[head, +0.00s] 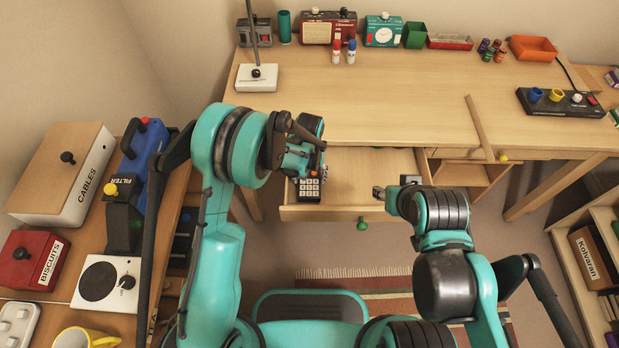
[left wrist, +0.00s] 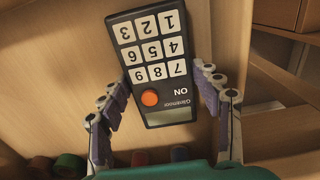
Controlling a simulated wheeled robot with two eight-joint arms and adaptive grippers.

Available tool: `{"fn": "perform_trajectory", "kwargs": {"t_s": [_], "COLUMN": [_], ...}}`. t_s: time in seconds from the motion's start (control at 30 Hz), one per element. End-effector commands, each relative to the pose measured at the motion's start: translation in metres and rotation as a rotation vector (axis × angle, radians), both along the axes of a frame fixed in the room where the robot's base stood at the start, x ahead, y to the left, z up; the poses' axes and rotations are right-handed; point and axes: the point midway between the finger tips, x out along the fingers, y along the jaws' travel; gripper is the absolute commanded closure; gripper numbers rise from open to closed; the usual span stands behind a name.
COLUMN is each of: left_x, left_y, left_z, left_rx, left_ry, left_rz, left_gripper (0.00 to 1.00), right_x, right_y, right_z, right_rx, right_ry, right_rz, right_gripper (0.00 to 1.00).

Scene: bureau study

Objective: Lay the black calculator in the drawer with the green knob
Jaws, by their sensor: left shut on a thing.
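The black calculator (head: 309,190) has white number keys and an orange button. It is held over the left part of the open drawer (head: 355,172), whose front bears a green knob (head: 362,224). My left gripper (head: 303,158) is shut on the calculator. In the left wrist view, the fingers (left wrist: 162,100) press on both sides of the calculator (left wrist: 152,55), near its display end. I cannot tell whether it touches the drawer floor. My right gripper (head: 394,190) is by the drawer's right side, with its jaw opening unclear.
The bare desk top (head: 400,105) lies behind the drawer. A wooden stick (head: 480,127) lies on it at the right, near a yellow knob (head: 503,157). A side table with a CABLES box (head: 62,175) stands at left.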

Motion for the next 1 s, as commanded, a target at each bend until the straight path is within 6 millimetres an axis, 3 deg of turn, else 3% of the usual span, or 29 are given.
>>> {"fn": "perform_trajectory", "kwargs": {"t_s": [0.2,0.23,0.63,0.77,1.0], "left_x": [0.0,0.0,0.0,0.0,0.0], "left_y": [0.0,0.0,0.0,0.0,0.0], "left_z": [-0.002,-0.002,0.004,0.026,0.081], "left_rx": [0.0,0.0,0.0,0.0,0.0], "left_ry": [0.0,0.0,0.0,0.0,0.0], "left_rz": [0.0,0.0,0.0,0.0,0.0], "left_gripper": [0.7,0.28,0.27,0.27,0.27], "right_x": [0.0,0.0,0.0,0.0,0.0], "right_y": [0.0,0.0,0.0,0.0,0.0], "right_z": [0.001,0.001,0.002,0.012,0.035], "right_rx": [0.0,0.0,0.0,0.0,0.0], "right_ry": [0.0,0.0,0.0,0.0,0.0], "right_rz": [0.0,0.0,0.0,0.0,0.0], "right_gripper": [0.6,0.6,0.6,0.6,0.6]}}
